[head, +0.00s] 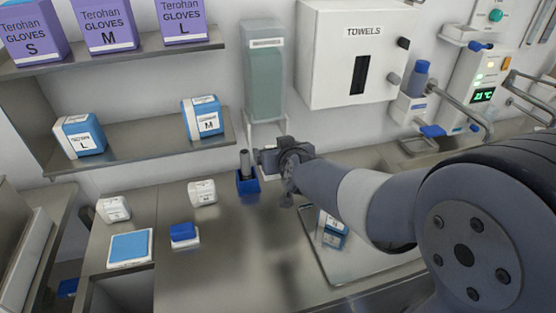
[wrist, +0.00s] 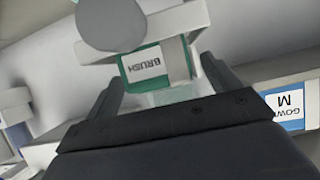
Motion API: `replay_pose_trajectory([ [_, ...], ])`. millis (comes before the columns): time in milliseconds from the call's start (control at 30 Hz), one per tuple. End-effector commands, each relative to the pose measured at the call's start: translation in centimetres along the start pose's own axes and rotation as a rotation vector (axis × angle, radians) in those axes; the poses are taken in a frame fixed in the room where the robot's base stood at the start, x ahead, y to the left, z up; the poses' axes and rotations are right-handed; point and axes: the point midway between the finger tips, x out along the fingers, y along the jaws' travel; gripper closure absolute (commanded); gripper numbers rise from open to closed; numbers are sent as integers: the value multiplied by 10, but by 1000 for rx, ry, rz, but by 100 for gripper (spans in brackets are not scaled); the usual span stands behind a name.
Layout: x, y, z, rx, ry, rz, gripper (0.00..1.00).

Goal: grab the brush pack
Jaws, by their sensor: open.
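The brush pack (wrist: 148,66), a white and green block labelled BRUSH, shows in the wrist view beyond and between my fingertips. My gripper (wrist: 160,72) is open, with one finger on each side of it in the picture. I cannot tell how much depth lies between them. A grey rounded object (wrist: 110,22) covers part of the pack's upper left. In the head view my gripper (head: 270,160) is below the green translucent dispenser (head: 264,75) on the wall. The pack is not clearly visible there.
A grey cylinder in a blue holder (head: 247,183) stands just left of my gripper. A shelf (head: 140,150) with gown boxes is at the left. A metal tray (head: 350,275) lies at the right. The towel box (head: 355,50) hangs above.

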Motion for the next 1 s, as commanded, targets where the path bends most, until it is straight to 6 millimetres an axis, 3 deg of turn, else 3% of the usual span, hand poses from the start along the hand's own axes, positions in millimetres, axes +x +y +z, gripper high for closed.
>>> replay_pose_trajectory([
  [300,6,0,0,-1,0,0,15],
  [900,6,0,0,-1,0,0,62],
  [1000,6,0,0,-1,0,0,62],
])
